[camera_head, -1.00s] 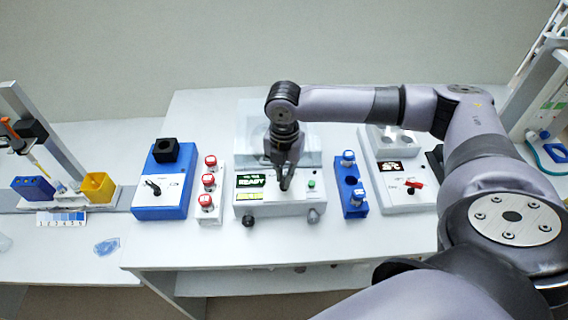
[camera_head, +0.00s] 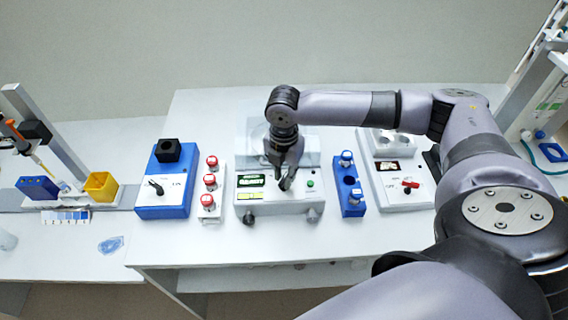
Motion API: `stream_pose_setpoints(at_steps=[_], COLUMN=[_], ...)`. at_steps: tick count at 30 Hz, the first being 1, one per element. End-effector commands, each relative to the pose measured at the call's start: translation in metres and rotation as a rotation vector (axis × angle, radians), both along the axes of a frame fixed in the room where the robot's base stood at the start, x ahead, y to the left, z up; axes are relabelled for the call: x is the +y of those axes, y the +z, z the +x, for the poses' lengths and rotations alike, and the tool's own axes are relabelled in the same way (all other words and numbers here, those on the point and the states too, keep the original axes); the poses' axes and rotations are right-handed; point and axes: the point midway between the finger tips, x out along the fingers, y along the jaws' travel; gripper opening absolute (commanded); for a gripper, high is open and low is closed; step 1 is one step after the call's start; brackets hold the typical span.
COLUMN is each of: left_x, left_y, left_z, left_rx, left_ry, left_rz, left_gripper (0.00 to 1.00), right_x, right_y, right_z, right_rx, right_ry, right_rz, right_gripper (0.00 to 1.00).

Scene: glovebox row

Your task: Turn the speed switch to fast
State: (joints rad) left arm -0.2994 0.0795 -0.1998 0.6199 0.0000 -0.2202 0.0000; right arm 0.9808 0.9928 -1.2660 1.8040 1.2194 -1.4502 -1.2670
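My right gripper (camera_head: 285,184) points down over the front panel of the white middle device (camera_head: 270,207). Its dark fingertips are between the panel's dark display (camera_head: 251,180) and a green button (camera_head: 310,184). They hide that part of the panel, and I cannot tell whether they are open, shut or touching anything. A black lever switch (camera_head: 156,187) shows on the blue box (camera_head: 172,206) at left. A red lever switch (camera_head: 409,186) shows on the white device (camera_head: 398,203) at right. The labels are too small to read surely. My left gripper is not in view.
A white rack (camera_head: 209,191) with red-capped vials and a blue rack (camera_head: 351,203) flank the middle device. A yellow bin (camera_head: 101,186) and a pipette stand (camera_head: 46,134) are at far left. The bench's front strip is clear. My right arm spans the right side.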

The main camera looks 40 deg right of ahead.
Motion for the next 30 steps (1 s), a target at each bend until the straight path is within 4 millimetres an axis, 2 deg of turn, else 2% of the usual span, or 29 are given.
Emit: stream_pose_setpoints(at_steps=[4,14,17,30], left_x=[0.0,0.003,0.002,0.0], left_y=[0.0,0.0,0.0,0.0], left_z=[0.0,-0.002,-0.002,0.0], left_rx=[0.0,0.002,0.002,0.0], left_ry=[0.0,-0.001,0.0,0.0], left_rz=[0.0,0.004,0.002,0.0], left_gripper=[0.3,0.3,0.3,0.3], right_x=[0.0,0.0,0.0,0.0], right_y=[0.0,0.003,0.014,0.101], right_z=[0.0,0.0,0.0,0.0], right_rx=[0.001,0.0,-0.001,-0.002], right_ry=[0.001,0.002,0.002,0.002], right_rz=[0.0,0.0,0.0,0.0], right_gripper=[0.3,0.3,0.3,0.3])
